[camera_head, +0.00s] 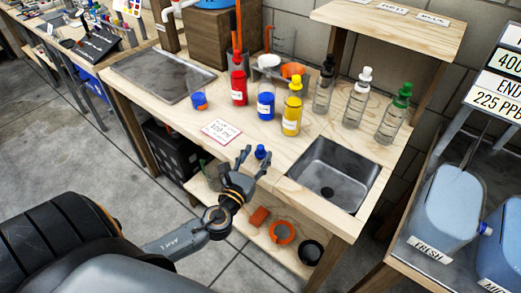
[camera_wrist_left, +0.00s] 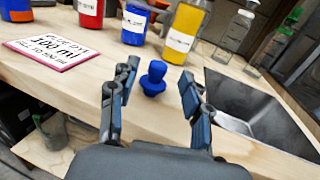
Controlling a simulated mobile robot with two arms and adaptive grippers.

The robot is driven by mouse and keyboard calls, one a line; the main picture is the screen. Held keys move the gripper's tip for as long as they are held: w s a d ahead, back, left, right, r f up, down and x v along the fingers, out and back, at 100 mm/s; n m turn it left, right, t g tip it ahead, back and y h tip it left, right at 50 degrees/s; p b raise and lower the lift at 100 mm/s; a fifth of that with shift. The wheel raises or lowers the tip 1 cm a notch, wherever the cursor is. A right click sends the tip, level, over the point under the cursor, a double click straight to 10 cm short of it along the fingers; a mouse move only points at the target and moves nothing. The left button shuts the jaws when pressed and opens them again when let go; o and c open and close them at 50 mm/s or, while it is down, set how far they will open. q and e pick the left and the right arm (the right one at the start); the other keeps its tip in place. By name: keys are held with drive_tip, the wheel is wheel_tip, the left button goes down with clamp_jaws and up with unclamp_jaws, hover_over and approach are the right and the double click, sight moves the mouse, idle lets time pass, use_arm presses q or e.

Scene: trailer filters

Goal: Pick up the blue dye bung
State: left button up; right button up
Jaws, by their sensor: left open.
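The blue dye bung (camera_head: 261,152) stands upright on the wooden bench top, near its front edge and left of the sink. In the left wrist view the bung (camera_wrist_left: 154,78) sits just beyond and between my open fingers, untouched. My left gripper (camera_head: 243,157) is open and empty at the front edge of the bench, with the bung close to its fingertips. It also shows in the left wrist view (camera_wrist_left: 158,82). My right gripper is in neither view.
The blue dye bottle (camera_head: 265,102), red bottle (camera_head: 239,85) and yellow bottle (camera_head: 292,110) stand behind the bung. A label card (camera_head: 221,131) lies to its left. The metal sink (camera_head: 345,160) is to its right. Clear bottles stand farther right.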

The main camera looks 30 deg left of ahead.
sight(259, 149)
use_arm(q)
drive_tip(key=w, duration=0.3)
drive_tip(key=shift+w+a+r, duration=0.15)
drive_tip(key=shift+w+a, duration=0.25)
drive_tip(key=shift+s, duration=0.1)
drive_tip(key=c, duration=0.9)
drive_tip(key=shift+c, duration=0.2)
